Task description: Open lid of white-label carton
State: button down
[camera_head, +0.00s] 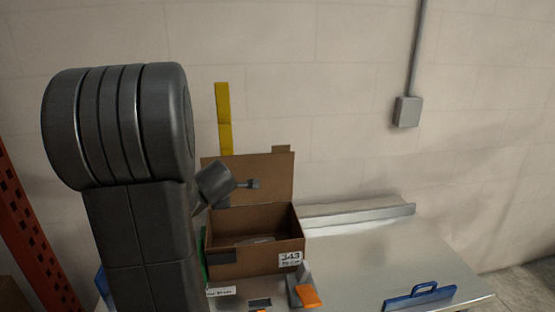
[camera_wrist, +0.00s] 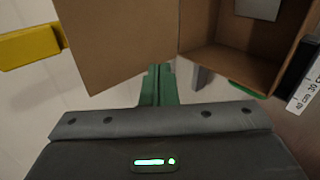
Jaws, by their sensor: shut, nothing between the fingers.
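The brown carton (camera_head: 228,267) with a white label (camera_head: 290,259) reading 343 stands on the metal table. Its lid (camera_head: 270,168) is raised at the back, leaving the carton open at the top. My gripper (camera_head: 256,184) is shut and empty, in front of the raised lid and above the opening. Whether it touches the lid cannot be told.
A blue handled item (camera_head: 420,297) lies at the table's front right. The metal tabletop (camera_head: 370,255) right of the carton is mostly clear. An orange-tipped metal piece (camera_head: 306,293) is before the carton. A yellow strip (camera_head: 224,115) stands behind.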

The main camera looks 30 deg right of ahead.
jog(key=w+d+r+m+t+h+b, duration=0.1)
jog(key=d+r+m+t+h, duration=0.15)
jog(key=m, duration=0.85)
jog(key=w+d+r+m+t+h+b, duration=0.15)
jog(key=r+m+t, duration=0.25)
jog(key=m, duration=0.7)
jog(key=s+d+m+g+h+b, duration=0.2)
jog(key=s+d+m+g+h, duration=0.3)
jog(key=m, duration=0.9)
jog(key=m+g+h+p, duration=0.25)
jog(key=m+h, duration=0.25)
jog(key=m, duration=0.6)
send_near(285, 148)
jog(key=s+d, duration=0.2)
jog(key=d, duration=0.2)
jog(key=w, duration=0.1)
jog(key=w+d, duration=0.1)
jog(key=w, duration=0.1)
jog(key=shift+w+r, duration=0.2)
jog(key=shift+w, duration=0.15)
jog(key=shift+w+d+p, duration=0.1)
jog(key=shift+w+p, duration=0.25)
jog(key=shift+w, duration=0.2)
